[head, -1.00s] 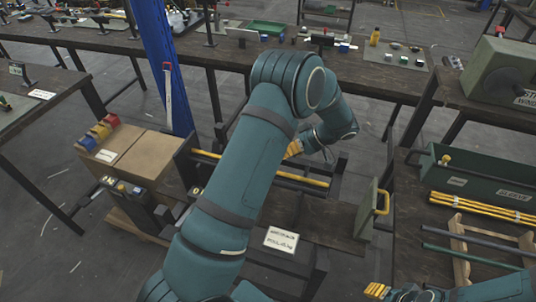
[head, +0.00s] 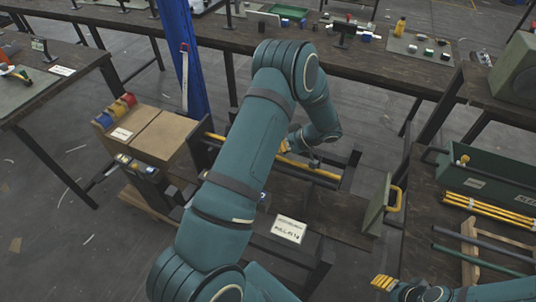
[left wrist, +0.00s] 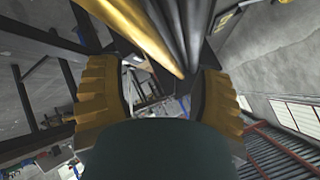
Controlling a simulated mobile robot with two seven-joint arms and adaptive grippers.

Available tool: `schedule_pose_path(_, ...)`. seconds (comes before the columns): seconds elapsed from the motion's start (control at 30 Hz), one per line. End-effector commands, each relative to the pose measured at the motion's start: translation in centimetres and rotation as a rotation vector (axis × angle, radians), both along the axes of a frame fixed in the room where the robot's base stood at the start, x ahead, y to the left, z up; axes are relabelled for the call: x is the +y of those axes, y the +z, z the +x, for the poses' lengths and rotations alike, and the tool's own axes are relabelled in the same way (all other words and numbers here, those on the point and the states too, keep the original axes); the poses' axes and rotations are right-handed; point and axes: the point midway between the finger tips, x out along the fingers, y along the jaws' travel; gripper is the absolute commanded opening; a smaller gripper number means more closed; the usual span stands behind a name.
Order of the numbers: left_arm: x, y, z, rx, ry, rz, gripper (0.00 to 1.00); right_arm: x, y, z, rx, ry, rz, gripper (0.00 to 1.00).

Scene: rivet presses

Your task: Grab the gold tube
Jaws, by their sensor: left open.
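A long gold tube (head: 325,174) lies across the dark frame of the low press in the middle of the head view. My left arm hides part of it. My left gripper (head: 296,141) has yellow fingers and is right by the tube, seemingly just above it. In the left wrist view my left gripper (left wrist: 158,103) is open, its padded fingers spread wide. The gold tube (left wrist: 145,35) runs in from the top, beside grey bars, toward the gap between the fingers. No contact can be made out. My right gripper (head: 384,284) is at the bottom right, its opening unclear.
Several yellow rods (head: 490,211) and a green rod lie on the right bench, beside a green bin (head: 490,178). A green plate with a yellow handle (head: 396,198) stands right of the press. Cardboard boxes (head: 160,137) and a blue post (head: 187,65) are left.

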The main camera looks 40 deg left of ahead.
Motion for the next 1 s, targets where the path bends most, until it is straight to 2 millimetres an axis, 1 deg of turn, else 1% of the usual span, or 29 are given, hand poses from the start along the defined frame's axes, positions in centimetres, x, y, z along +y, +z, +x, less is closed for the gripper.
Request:
schedule_pose_path(0.03,0.6,-0.6,-0.5,0.003,0.002,-0.002,0.66,0.0,0.1,0.0,-0.001,0.000,0.000,0.47)
schedule_pose_path(0.2,1.8,-1.8,-1.0,0.001,0.000,-0.001,0.66,0.0,0.0,0.0,-0.001,0.000,0.000,0.47)
schedule_pose_path(0.47,2.0,-2.0,-1.1,-0.001,0.000,-0.001,0.66,0.0,0.0,0.0,-0.001,0.000,0.000,0.47)
schedule_pose_path(0.5,2.0,-2.0,-1.1,-0.001,0.000,-0.001,0.68,0.0,0.0,0.0,-0.001,0.000,0.000,0.47)
schedule_pose_path(0.57,2.0,-2.0,-1.1,-0.001,0.000,-0.001,0.47,0.0,0.0,0.0,-0.001,0.000,0.000,0.47)
schedule_pose_path(0.6,2.0,-2.0,-1.1,-0.001,0.000,-0.001,0.33,0.0,0.0,0.0,-0.001,0.000,0.000,0.47)
schedule_pose_path(0.7,2.0,-2.0,-1.1,-0.001,0.000,-0.001,0.00,0.0,0.0,0.0,-0.001,0.000,0.000,0.47)
schedule_pose_path(1.0,2.0,-2.0,-1.1,-0.001,-0.001,0.000,0.00,0.0,0.0,0.0,-0.001,0.000,0.000,0.47)
